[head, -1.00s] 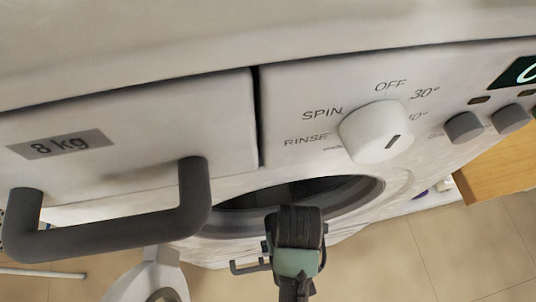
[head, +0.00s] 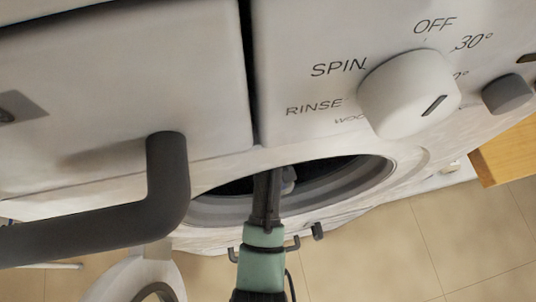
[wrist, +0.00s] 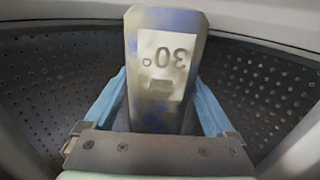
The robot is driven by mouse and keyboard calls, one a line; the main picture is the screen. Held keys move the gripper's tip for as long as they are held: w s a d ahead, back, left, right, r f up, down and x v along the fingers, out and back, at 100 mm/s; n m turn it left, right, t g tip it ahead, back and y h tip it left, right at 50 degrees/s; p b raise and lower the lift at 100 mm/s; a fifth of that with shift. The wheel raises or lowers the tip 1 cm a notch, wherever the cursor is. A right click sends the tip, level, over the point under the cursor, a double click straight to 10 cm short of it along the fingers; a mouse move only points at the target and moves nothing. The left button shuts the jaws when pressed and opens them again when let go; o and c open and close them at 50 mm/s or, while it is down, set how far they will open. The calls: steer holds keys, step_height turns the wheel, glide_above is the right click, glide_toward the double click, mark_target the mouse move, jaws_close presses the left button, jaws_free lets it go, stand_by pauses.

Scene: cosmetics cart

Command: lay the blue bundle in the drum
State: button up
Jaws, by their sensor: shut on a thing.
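The blue bundle (wrist: 160,112) is a dark blue and olive block with a white "30°" label, seen upside down in the wrist view. My gripper (wrist: 160,88) is shut on it, with a light blue finger along each side. The perforated metal wall of the drum (wrist: 55,95) shows to the left and right of the bundle. In the head view my gripper (head: 267,195) reaches through the round opening of the drum (head: 345,185). The bundle cannot be made out there. Whether it touches the drum floor is hidden.
The washer's front carries a white dial (head: 408,95) and a grey button (head: 508,93) above the opening. A dark drawer handle (head: 165,180) juts out at the left. The open white door (head: 112,283) hangs at the lower left. A wooden piece (head: 505,150) stands at the right.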

steer(key=w, duration=0.3)
steer(key=shift+w+a+b, duration=0.3)
steer(key=shift+a+b, duration=0.05)
steer(key=shift+w+f, duration=0.1)
steer(key=shift+f, duration=0.45)
step_height(320, 180, down, 5)
steer(key=shift+f+b, duration=0.1)
steer(key=shift+b, duration=0.9)
steer(key=shift+w+f, duration=0.2)
steer(key=shift+f, duration=0.15)
steer(key=shift+f, duration=0.15)
steer(key=o, duration=1.2)
steer(key=shift+o, duration=0.2)
